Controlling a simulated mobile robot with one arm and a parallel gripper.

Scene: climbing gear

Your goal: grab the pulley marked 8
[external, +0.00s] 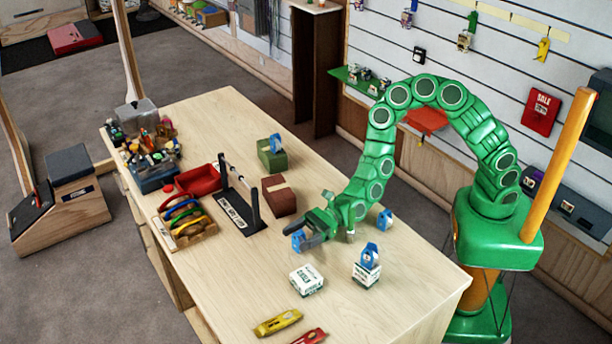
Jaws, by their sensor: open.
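Several blue pulleys are in the external view, and their markings are too small to read, so I cannot tell which is marked 8. One pulley (276,143) stands on a green box at the back. One pulley (384,218) is on the table right of my gripper. One pulley (370,255) stands on a white box nearer the front. Another blue piece (297,240), probably a pulley, is at the tips of my gripper (308,240), partly hidden by the fingers. My gripper is open, low over the table's middle; contact with that piece cannot be told.
A white box (307,281) stands in front of my gripper. A brown box (279,195) and a black stand with a bar (240,206) are behind and left. Yellow (277,323) and red tools lie at the front. The right front tabletop is clear.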

